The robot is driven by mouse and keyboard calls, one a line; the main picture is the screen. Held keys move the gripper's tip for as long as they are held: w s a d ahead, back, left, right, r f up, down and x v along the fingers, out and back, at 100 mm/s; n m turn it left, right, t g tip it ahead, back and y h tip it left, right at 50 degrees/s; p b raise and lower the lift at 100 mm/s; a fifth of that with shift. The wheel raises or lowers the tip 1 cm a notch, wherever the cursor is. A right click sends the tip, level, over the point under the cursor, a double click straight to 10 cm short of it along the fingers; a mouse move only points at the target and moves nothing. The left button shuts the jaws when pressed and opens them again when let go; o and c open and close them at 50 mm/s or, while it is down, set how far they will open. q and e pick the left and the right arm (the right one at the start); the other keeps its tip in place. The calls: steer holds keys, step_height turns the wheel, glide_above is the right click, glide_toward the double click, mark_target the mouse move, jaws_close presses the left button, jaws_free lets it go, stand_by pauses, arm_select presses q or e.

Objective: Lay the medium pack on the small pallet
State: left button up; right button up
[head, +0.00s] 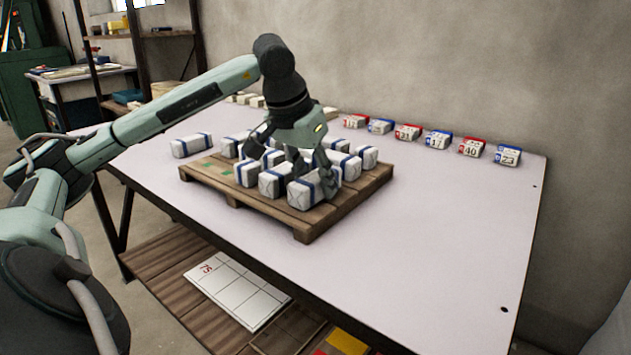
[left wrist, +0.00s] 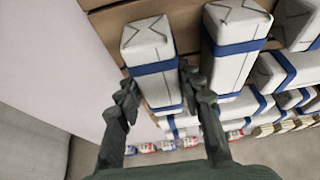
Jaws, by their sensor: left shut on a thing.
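The small wooden pallet (head: 340,213) lies on the table and carries several white packs with blue bands. My left gripper (head: 314,176) is over the pallet's front right part, shut on one white, blue-banded pack (head: 304,196). In the left wrist view this pack (left wrist: 148,48) shows between the two dark fingers (left wrist: 160,98). It is at the pallet's near right corner, beside another pack (head: 274,183). I cannot tell whether its underside touches the boards. The gripper hides some packs behind it. My right gripper is not in view.
Several numbered boxes (head: 437,140) stand in a row along the back edge. Bare pallet boards with green marks (head: 206,163) show at the left. The table's right side (head: 430,220) is clear.

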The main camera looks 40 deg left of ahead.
mark_target(306, 181)
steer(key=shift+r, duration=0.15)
arm_select(q)
steer(key=shift+f, duration=0.15)
steer(key=o, duration=0.9)
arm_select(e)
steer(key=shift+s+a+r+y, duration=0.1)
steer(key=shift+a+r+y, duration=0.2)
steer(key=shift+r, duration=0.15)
arm_select(q)
steer(key=p+v, duration=0.2)
steer(key=v, duration=0.6)
steer(key=shift+w, duration=0.15)
steer(key=p+v, duration=0.1)
steer(key=v, duration=0.3)
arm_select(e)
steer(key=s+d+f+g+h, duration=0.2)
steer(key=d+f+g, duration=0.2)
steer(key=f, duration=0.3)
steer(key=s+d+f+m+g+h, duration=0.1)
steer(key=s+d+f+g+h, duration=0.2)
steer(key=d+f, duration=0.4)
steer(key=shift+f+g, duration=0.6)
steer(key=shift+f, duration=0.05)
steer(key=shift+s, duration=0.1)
